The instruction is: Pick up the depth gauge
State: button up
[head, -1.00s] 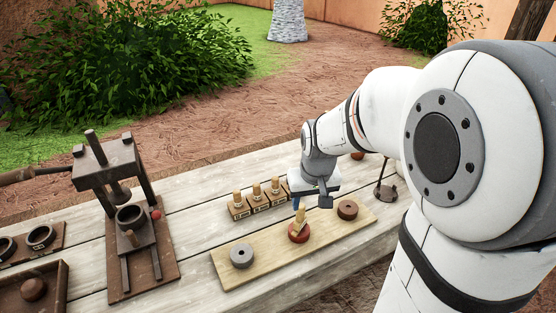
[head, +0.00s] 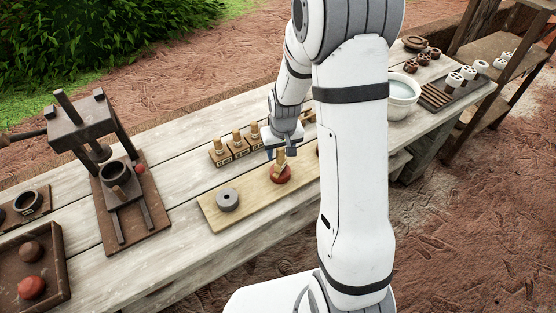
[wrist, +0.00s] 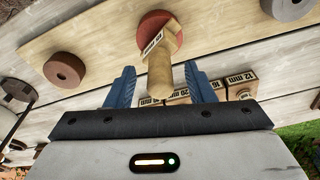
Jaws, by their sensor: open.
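A depth gauge with a pale wooden handle and a small marked tag (head: 280,160) stands on a round red clay piece (head: 281,175) on the light wooden board (head: 240,207). In the wrist view the gauge's handle (wrist: 160,78) points toward my gripper, with the red piece (wrist: 158,30) beyond it. My gripper (wrist: 158,82) is open, its blue fingers apart on either side of the handle in that view. In the head view my gripper (head: 283,148) is just above and behind the gauge. I cannot tell whether the fingers touch it.
Several wooden-handled pegs in blocks with mm labels (head: 237,148) stand close behind the board. A grey ring (head: 228,199) and a brown ring (wrist: 65,70) lie on the board. A press (head: 115,175) stands left; a white bowl (head: 402,95) stands right.

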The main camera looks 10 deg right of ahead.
jog(key=shift+w+f, duration=0.1)
jog(key=shift+f, duration=0.55)
jog(key=shift+c, duration=0.2)
grip_shut()
jog(key=shift+r+b, duration=0.7)
jog(key=shift+r, duration=4.35)
